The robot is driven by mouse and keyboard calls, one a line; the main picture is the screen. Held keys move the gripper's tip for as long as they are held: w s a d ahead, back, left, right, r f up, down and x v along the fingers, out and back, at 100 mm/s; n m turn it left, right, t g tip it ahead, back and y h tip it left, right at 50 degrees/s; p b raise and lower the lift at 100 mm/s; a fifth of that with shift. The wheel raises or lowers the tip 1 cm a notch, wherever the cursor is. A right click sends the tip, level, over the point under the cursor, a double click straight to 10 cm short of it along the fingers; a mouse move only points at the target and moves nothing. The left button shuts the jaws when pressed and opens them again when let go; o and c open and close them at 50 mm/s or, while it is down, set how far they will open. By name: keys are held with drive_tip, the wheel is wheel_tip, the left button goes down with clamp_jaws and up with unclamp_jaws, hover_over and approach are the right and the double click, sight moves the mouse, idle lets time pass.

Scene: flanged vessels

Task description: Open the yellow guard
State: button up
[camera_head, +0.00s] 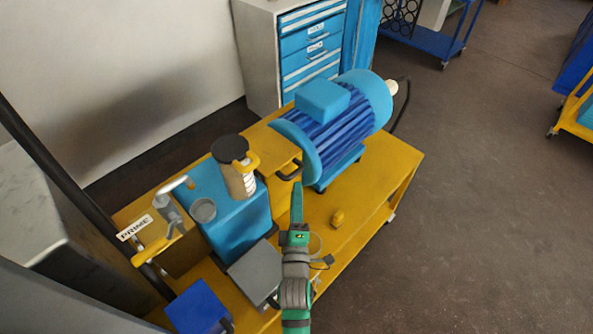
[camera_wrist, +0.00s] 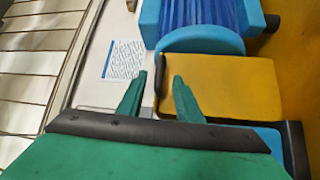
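The yellow guard (camera_head: 268,143) is a box-like cover between the blue motor and the blue pump body, and it looks closed. A black handle (camera_head: 289,174) is on its side facing my arm. My gripper (camera_head: 297,186) is right by this handle, its fingertips just below it in the head view. In the wrist view the guard (camera_wrist: 225,88) fills the right middle, with the handle (camera_wrist: 160,73) at its left edge. The open fingers (camera_wrist: 160,77) are on either side of the handle in that picture. I cannot tell whether they touch it.
The blue motor (camera_head: 345,115) stands behind the guard on a yellow cart (camera_head: 390,165). The blue pump body (camera_head: 225,205) carries a pale cylinder (camera_head: 240,180) with a dark top. A small yellow piece (camera_head: 338,218) lies on the cart. Open floor (camera_head: 480,200) is at the right.

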sight(296, 170)
drive_tip(key=w, duration=0.5)
drive_tip(key=w+r, duration=0.1)
drive_tip(key=w, duration=0.2)
drive_tip(key=shift+w, duration=0.1)
drive_tip(key=c, duration=0.7)
drive_tip(key=shift+d, duration=0.1)
clamp_jaws()
